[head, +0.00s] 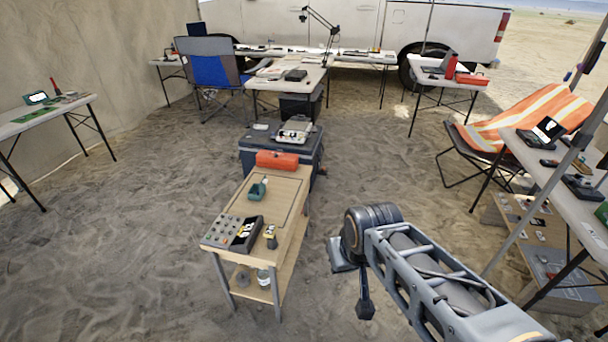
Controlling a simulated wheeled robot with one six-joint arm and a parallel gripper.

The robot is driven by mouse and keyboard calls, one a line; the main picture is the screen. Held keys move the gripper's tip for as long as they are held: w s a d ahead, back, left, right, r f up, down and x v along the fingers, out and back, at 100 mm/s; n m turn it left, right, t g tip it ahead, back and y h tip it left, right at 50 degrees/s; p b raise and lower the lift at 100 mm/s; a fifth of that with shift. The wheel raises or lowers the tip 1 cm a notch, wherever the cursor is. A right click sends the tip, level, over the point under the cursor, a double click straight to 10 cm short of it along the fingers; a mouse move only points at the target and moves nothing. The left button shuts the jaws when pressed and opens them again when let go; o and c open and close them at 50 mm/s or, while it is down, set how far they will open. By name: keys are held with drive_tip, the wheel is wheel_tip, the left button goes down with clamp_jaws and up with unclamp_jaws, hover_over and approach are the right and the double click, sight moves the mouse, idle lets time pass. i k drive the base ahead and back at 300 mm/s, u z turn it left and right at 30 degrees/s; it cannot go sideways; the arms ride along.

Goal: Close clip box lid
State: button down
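My arm reaches in from the lower right. Dark parts at its end (362,290) hang right of the bench, clear of everything on it; I cannot make out the fingers.
The wooden bench (262,205) also holds a red box (277,160), a green tray (258,189) and a yellow-black item (270,237). Tables stand at left, back and right. An orange striped chair (525,115) is at right. Sand left of the bench is free.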

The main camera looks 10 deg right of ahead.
sight(263, 184)
drive_tip(key=z, duration=0.2)
drive_tip(key=i, duration=0.75)
drive_tip(key=u, duration=0.45)
drive_tip(key=i, duration=0.55)
drive_tip(key=u, duration=0.5)
